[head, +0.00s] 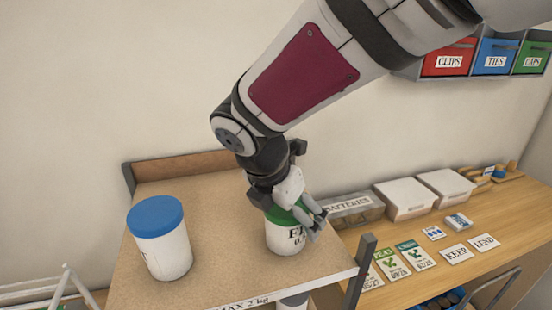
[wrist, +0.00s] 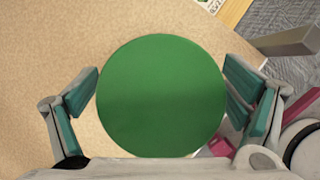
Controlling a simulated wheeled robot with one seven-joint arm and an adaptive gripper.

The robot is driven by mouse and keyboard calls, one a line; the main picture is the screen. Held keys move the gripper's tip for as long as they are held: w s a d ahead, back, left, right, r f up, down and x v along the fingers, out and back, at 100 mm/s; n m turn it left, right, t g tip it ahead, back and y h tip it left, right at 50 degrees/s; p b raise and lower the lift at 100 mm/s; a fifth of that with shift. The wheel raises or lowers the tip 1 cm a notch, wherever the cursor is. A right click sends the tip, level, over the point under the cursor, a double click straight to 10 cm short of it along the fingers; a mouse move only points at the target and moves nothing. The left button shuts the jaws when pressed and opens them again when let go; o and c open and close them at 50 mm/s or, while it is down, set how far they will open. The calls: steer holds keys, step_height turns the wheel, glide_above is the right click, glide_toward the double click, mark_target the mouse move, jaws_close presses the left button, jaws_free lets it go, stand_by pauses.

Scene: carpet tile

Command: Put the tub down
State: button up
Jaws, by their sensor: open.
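The tub (head: 284,240) is white with a green lid and dark lettering, partly hidden by my gripper. It stands upright on the brown top shelf (head: 215,255), near the right front. In the wrist view its round green lid (wrist: 162,97) fills the middle. My gripper (head: 297,215) is over the lid, with one finger on each side. In the wrist view the fingers stand open, with a small gap at the left; at the right the pad is very close to the lid, and I cannot tell whether it touches.
A white tub with a blue lid (head: 160,238) stands on the same shelf to the left. A raised dark corner post (head: 360,268) is at the shelf's right front. A wooden bench (head: 470,225) at the right holds boxes, seed packets and cards. Shelf space between the tubs is clear.

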steer(key=v, duration=0.9)
steer(key=shift+r+b, duration=0.2)
steer(key=shift+b, duration=0.1)
steer(key=shift+s+a+r, duration=0.1)
steer(key=shift+s+r, duration=0.15)
steer(key=shift+r, duration=0.3)
steer(key=s+d+m+y, duration=0.1)
steer(key=s+d+m, duration=0.3)
steer(key=m, duration=0.5)
steer(key=s+d+f+m+t+y, duration=0.1)
steer(key=s+d+m, duration=0.3)
steer(key=d+m, duration=0.4)
steer(key=s+d+m+t+y, duration=0.1)
steer(key=s+d+m, duration=0.3)
steer(key=m, duration=0.7)
steer(key=shift+d+f, duration=0.2)
steer(key=shift+d, duration=0.95)
